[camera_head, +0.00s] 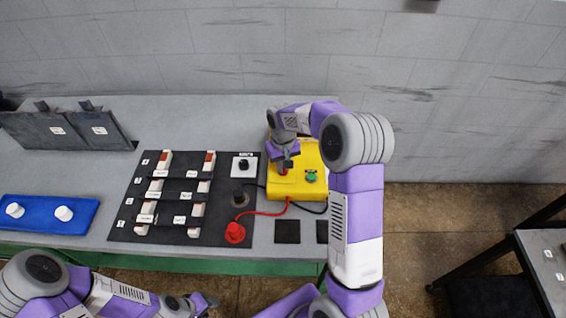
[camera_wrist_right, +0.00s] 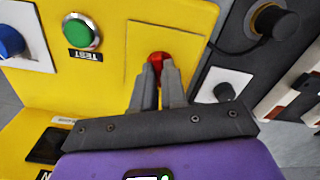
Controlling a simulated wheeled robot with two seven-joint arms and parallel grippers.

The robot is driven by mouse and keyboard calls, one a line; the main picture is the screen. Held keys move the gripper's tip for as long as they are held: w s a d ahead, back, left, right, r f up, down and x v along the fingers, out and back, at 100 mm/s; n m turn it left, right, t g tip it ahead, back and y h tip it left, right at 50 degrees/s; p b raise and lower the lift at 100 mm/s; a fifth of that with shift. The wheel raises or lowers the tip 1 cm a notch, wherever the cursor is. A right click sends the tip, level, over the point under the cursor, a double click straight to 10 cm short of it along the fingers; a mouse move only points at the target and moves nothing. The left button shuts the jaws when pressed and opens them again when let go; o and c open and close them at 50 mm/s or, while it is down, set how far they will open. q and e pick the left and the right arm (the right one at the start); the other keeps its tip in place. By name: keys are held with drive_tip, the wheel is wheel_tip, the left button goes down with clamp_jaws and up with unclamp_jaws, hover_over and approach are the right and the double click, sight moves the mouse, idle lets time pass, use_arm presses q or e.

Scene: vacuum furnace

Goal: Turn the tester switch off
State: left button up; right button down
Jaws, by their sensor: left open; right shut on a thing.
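The yellow tester box (camera_head: 313,188) stands at the back right of the bench. It carries a green button (camera_head: 311,176), labelled TEST in the right wrist view, where the yellow box face (camera_wrist_right: 115,20) fills the upper left. My right gripper (camera_head: 286,163) points down at the box; its fingers (camera_wrist_right: 160,80) are closed around a small red piece (camera_wrist_right: 158,57) on the panel and partly hide it. The red piece also shows below the fingers in the head view (camera_head: 283,171). My left gripper (camera_head: 206,303) is open and empty at the bottom, in front of the bench.
A black board (camera_head: 125,225) with fuse-like holders lies left of the tester. A white plate with a black knob (camera_head: 244,165) and a red probe (camera_head: 235,232) on a red lead lie between. A blue tray (camera_head: 40,222) is at far left.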

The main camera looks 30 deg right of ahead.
drive_tip(key=shift+r+n, duration=0.1)
drive_tip(key=shift+n, duration=0.8)
drive_tip(key=c, duration=1.2)
unclamp_jaws()
wheel_tip(320, 180, up, 8)
drive_tip(key=shift+f+p, duration=0.25)
drive_tip(key=shift+p, duration=0.4)
